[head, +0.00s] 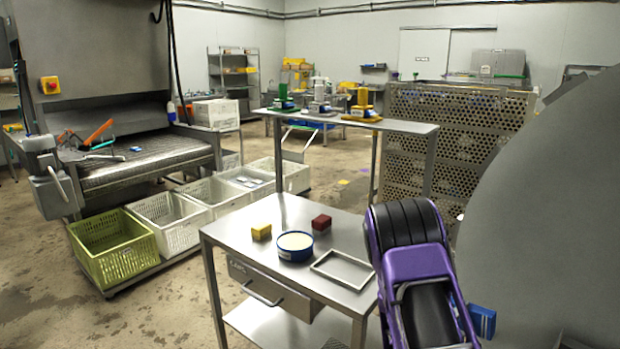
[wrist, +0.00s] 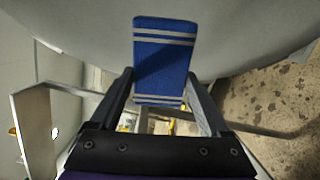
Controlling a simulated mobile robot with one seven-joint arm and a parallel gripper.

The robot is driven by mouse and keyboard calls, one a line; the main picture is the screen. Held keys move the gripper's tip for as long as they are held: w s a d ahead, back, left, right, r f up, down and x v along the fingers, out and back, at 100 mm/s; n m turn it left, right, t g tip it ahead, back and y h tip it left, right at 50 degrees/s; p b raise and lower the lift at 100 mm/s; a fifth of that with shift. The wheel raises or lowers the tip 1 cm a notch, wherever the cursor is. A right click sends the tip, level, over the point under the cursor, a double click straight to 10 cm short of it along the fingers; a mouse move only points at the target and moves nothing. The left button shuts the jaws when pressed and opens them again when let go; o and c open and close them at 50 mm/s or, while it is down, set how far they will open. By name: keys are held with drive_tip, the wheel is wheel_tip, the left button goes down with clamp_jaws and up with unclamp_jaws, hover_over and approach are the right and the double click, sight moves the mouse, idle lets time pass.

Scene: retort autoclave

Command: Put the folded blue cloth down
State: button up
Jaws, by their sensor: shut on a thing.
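The folded blue cloth (wrist: 164,58) has pale stripes and shows between the two fingers of my gripper (wrist: 162,88) in the wrist view. My gripper is shut on it. In the head view the cloth (head: 482,320) shows as a small blue patch at the lower right, beside my purple arm, which hides the gripper itself. The cloth is held to the right of the steel table, close to a large grey curved surface.
The steel table (head: 230,232) carries a yellow block (head: 261,232), a round blue tin (head: 295,246), a dark red block (head: 321,222) and an empty metal frame (head: 343,270). A raised shelf (head: 400,126) stands behind. The large grey curved body (head: 560,200) fills the right side. Crates stand at left.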

drive_tip(key=s+a+r+n+t+y+p, duration=0.1)
drive_tip(key=a+r+n+t+y+p, duration=0.1)
drive_tip(key=a, duration=0.8)
drive_tip(key=s+a+r+n+t+y+p, duration=0.1)
drive_tip(key=a+r+p, duration=0.4)
drive_tip(key=a, duration=0.6)
drive_tip(key=shift+s+r+n+t+y, duration=0.4)
drive_tip(key=shift+s+r+y, duration=0.2)
drive_tip(key=shift+s+y, duration=0.2)
drive_tip(key=shift+a, duration=0.1)
